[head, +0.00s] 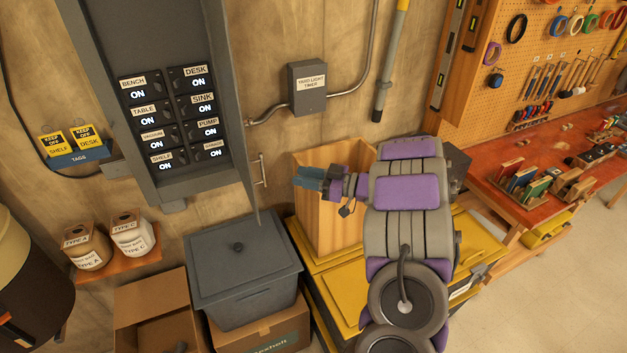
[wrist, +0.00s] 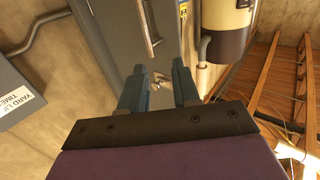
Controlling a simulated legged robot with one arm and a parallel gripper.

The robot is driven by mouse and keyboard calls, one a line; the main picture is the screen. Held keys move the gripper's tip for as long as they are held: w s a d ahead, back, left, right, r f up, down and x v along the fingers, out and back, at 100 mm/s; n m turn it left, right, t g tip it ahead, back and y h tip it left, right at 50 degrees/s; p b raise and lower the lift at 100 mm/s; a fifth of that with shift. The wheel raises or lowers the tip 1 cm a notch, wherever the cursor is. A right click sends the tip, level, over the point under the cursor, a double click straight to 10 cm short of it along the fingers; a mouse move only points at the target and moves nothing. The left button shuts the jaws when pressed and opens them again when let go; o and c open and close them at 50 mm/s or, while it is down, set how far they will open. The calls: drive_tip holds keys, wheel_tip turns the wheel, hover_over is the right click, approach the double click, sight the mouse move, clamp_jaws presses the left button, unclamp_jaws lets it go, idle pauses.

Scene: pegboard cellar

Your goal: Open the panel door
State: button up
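The grey panel door (head: 240,130) stands swung open at the right side of the grey electrical panel (head: 172,182), seen nearly edge-on. Its bar handle (head: 261,170) faces right, toward my gripper. Inside the panel, several labelled switches (head: 142,95) read ON. My gripper (head: 300,177) is to the right of the handle, apart from it in the head view. In the wrist view my gripper (wrist: 158,80) has its two blue fingers spread, with nothing held. A grey door face (wrist: 115,25) and the handle (wrist: 150,25) show beyond the fingers there.
A grey lidded bin (head: 240,285) stands below the door. A wooden box (head: 325,225) on a yellow chest (head: 325,320) is below my gripper. A grey timer box (head: 307,88) and conduit are on the wall. A tag holder (head: 75,157) is left of the panel.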

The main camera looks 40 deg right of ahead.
drive_tip(key=shift+s+d, duration=0.9)
drive_tip(key=shift+d, duration=0.05)
drive_tip(key=shift+a, duration=0.3)
